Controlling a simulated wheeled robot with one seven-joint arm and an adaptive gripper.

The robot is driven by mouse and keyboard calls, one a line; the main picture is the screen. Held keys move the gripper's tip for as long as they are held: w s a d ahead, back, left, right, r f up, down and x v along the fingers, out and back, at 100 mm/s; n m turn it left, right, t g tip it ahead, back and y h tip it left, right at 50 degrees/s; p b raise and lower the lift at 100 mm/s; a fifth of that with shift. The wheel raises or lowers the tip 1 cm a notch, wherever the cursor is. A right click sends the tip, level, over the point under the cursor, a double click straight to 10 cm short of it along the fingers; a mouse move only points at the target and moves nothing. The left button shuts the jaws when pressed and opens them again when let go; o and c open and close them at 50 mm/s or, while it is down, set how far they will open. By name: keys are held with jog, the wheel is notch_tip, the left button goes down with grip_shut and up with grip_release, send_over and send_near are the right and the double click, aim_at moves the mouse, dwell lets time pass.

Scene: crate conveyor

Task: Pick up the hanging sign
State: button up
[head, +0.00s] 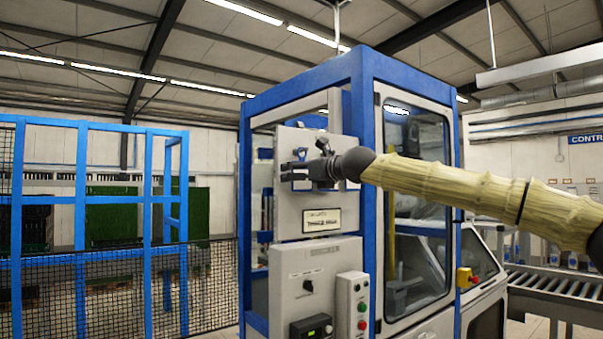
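A small cream sign (322,220) with a dark border and dark lettering is on the front of a light grey panel of the blue-framed machine. I cannot make out how it hangs. My gripper (287,172) is in front of the upper part of this panel, above and a little left of the sign, pointing left. Its two dark fingers look apart with nothing visible between them. A blue fitting (300,154) shows on the panel behind the fingers, partly hidden by them. I cannot tell whether the gripper touches the panel.
Below the sign are a grey control box (304,283) and a button box (352,305) with red and green buttons. A glazed machine door (415,200) is right of the panel. A mesh fence (100,285) stands left, a roller conveyor (555,285) right.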

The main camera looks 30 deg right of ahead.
jog(key=shift+d+f, duration=0.1)
jog(key=shift+d, duration=0.15)
jog(key=shift+c, duration=1.4)
jog(key=shift+d, duration=0.1)
jog(key=c, duration=0.7)
jog(key=shift+a, duration=0.2)
jog(key=shift+c, duration=0.9)
jog(key=shift+d+b, duration=0.15)
jog(key=shift+b, duration=0.2)
jog(key=s+d+b, duration=0.1)
jog(key=s+b, duration=0.5)
jog(key=s, duration=1.2)
jog(key=shift+d+r+b, duration=0.15)
jog(key=shift+r+b, duration=0.15)
jog(key=shift+r, duration=0.05)
